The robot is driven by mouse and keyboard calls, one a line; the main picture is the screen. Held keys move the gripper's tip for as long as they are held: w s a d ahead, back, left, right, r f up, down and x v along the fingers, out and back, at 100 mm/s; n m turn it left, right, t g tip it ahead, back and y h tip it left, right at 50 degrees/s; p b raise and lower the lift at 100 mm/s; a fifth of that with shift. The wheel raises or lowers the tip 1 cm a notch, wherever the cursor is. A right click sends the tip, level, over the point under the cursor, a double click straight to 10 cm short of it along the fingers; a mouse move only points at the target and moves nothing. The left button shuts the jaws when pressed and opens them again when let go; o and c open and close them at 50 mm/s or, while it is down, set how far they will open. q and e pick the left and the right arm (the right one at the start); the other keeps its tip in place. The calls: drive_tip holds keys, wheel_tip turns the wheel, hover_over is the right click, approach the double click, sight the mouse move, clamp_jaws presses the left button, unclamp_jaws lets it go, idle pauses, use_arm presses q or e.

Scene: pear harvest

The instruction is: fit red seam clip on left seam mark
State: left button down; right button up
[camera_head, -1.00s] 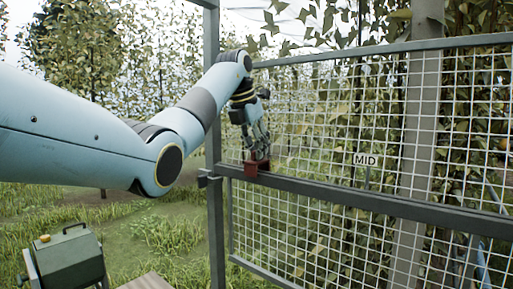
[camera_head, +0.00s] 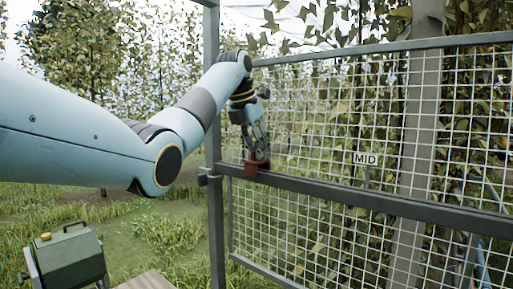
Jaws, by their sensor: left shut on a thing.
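The red seam clip (camera_head: 251,169) is at the left part of the grey horizontal rail (camera_head: 330,193), a little right of the left post. It appears to sit against the rail; whether it is fully seated cannot be told. My left gripper (camera_head: 257,155) reaches down to the clip from above and is shut on it, its fingers covering the clip's upper part. The left seam mark cannot be made out. My right gripper is not in view.
A wire mesh panel (camera_head: 310,124) in a grey frame fills the right half. A MID sign (camera_head: 365,159) hangs on it. A grey post (camera_head: 214,130) stands at its left. A green box (camera_head: 69,260) stands at the lower left. Grass lies between.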

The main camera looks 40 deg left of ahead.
use_arm(q)
drive_tip(key=shift+f+b, duration=0.3)
drive_tip(key=shift+f, duration=0.65)
idle(0.6)
drive_tip(key=c, duration=1.2)
unclamp_jaws()
drive_tip(key=shift+r, duration=0.15)
drive_tip(key=v, duration=0.7)
drive_tip(key=shift+s, duration=0.1)
